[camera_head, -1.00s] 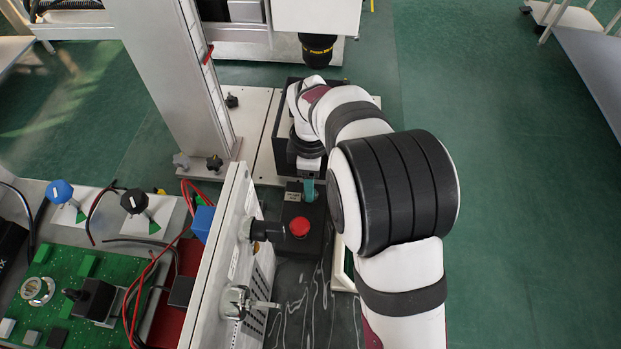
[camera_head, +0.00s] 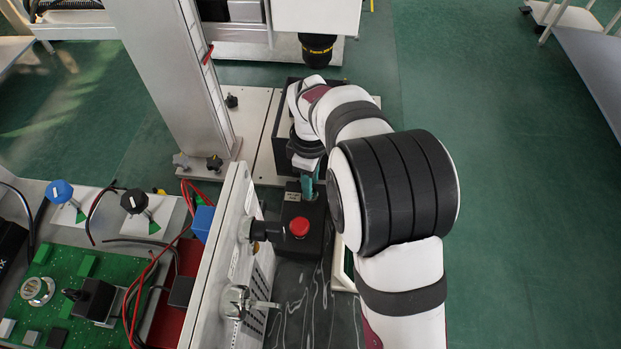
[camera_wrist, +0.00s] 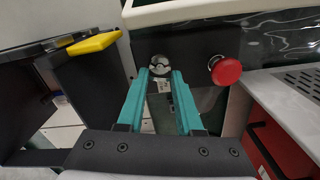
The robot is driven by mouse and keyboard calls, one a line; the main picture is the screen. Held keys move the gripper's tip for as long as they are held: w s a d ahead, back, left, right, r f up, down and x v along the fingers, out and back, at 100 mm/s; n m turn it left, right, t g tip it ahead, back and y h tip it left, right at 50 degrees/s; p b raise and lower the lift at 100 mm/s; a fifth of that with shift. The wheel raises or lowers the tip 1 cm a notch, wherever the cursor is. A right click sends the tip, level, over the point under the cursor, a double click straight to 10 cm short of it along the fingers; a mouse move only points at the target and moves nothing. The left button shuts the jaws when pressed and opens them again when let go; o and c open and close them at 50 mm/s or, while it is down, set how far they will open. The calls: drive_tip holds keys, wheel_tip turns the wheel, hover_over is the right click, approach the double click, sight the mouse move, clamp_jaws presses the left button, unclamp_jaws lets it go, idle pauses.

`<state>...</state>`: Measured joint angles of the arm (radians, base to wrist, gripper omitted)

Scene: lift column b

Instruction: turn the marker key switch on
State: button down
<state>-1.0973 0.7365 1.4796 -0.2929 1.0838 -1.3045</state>
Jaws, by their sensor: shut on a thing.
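The key switch (camera_wrist: 160,64) shows in the wrist view as a round silver disc on a dark panel, between the ends of my teal fingers. My gripper (camera_wrist: 160,76) is shut on the key switch. The part between the fingers is small and partly hidden, so I cannot read its angle. A pale label lies just below the disc. In the head view my gripper (camera_head: 309,188) reaches down to the far part of the dark box. The switch itself is hidden there by the fingers and wrist.
A red mushroom button (camera_head: 299,227) sits on the same dark box, close to the switch; it also shows in the wrist view (camera_wrist: 225,70). A black knob (camera_head: 266,231) and a metal fitting (camera_head: 240,302) stick out from the light panel at left. Green floor at right is open.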

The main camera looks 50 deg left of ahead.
drive_tip(key=m, duration=0.4)
drive_tip(key=shift+m, duration=2.5)
drive_tip(key=c, duration=0.6)
unclamp_jaws()
drive_tip(key=shift+o, duration=0.2)
wheel_tip(320, 180, up, 16)
drive_tip(key=shift+f, duration=0.1)
